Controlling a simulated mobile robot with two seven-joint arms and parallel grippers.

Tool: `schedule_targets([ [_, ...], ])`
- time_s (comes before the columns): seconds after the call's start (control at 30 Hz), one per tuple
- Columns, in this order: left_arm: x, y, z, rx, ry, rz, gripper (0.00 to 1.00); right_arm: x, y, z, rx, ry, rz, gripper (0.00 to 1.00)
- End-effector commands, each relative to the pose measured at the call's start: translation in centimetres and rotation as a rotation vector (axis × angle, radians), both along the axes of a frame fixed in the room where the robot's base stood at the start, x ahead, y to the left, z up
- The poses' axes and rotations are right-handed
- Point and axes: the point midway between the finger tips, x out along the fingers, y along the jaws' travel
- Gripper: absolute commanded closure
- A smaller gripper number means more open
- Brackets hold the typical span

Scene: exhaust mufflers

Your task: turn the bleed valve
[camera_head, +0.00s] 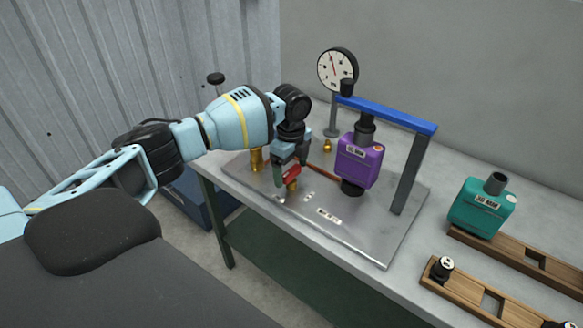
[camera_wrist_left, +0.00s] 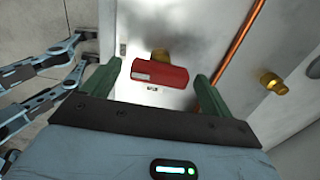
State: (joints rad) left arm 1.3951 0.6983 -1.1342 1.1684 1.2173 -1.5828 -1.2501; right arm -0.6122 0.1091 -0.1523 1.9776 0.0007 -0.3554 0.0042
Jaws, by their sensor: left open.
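The bleed valve has a red handle (camera_head: 292,172) on a small brass body (camera_head: 292,184), standing on the metal plate (camera_head: 330,228). My left gripper (camera_head: 284,178) is over the valve, pointing down, and hides part of it. In the left wrist view the red handle (camera_wrist_left: 160,73) lies between the two green fingers of the open gripper, with clear gaps on both sides. The brass body (camera_wrist_left: 160,55) shows just beyond the handle. I see no finger touching the handle. My right gripper is not in view.
A purple muffler (camera_head: 359,160) stands on the plate under a blue-topped frame (camera_head: 388,114). A pressure gauge (camera_head: 337,69) stands behind. A copper pipe (camera_head: 322,173) runs from the valve side to the muffler. A teal muffler (camera_head: 482,207) and wooden racks (camera_head: 520,264) are at right.

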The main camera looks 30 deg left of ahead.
Motion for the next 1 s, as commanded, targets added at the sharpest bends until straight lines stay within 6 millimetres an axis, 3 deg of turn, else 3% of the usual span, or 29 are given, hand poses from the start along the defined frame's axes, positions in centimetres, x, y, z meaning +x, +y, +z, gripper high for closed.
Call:
schedule_targets([
  [0.23, -0.01, -0.03, -0.08, 0.0, 0.0, -0.001, 0.15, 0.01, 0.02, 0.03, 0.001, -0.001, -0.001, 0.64],
  [0.57, -0.01, -0.04, -0.07, 0.0, 0.001, -0.001, 0.58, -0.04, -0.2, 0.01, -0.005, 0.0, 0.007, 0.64],
  [1.0, -0.01, -0.15, 0.16, -0.002, -0.001, 0.093, 0.59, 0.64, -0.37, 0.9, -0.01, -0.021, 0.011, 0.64],
])
